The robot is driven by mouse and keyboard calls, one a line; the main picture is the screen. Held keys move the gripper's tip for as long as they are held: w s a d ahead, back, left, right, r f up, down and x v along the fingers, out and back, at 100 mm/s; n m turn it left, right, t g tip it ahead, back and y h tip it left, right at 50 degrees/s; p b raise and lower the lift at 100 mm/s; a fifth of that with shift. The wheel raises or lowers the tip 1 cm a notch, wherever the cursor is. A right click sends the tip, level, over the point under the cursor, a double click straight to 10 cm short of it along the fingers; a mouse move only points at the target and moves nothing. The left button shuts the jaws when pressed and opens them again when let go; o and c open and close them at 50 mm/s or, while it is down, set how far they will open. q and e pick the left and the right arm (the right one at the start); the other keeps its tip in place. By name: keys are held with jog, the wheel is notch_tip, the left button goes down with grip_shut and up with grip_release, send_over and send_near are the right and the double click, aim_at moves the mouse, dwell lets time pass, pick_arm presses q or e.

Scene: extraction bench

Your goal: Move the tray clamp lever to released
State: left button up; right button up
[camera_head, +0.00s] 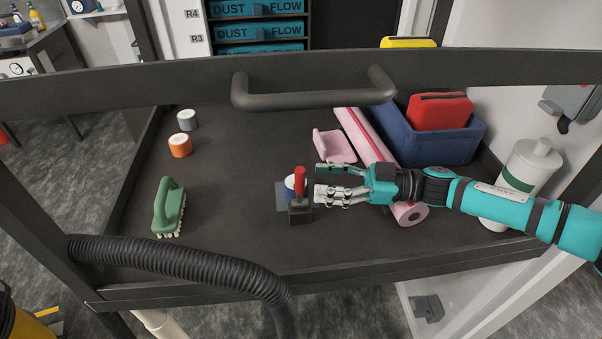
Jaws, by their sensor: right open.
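The tray clamp (300,209) is a small dark block on the bench with a red lever (300,181) standing about upright. A white and blue round thing is partly hidden behind the lever, over a small grey plate (281,196). My right gripper (318,182) comes in from the right, with its open fingers pointing left and their tips just right of the red lever. In this view I cannot tell whether a fingertip touches the lever. My left gripper is not in view.
A dark handle bar (315,98) crosses above the bench. A green brush (168,208) and orange roll (180,146) are left. A black hose (190,258) crosses the front.

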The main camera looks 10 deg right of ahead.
aim_at(297, 179)
jog(key=a, duration=0.3)
jog(key=a+p, duration=0.1)
jog(key=shift+w+a+r, duration=0.2)
jog(key=shift+w+a, duration=0.05)
jog(key=shift+w, duration=0.1)
jog(key=shift+a, duration=0.3)
jog(key=shift+w+a+f, duration=0.1)
jog(key=shift+w, duration=0.05)
grip_shut()
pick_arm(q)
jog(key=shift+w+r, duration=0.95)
pick_arm(e)
jog(key=shift+a, duration=0.1)
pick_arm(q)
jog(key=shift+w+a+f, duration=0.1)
pick_arm(e)
jog(key=shift+w+a+f, duration=0.1)
jog(key=shift+w+a, duration=0.05)
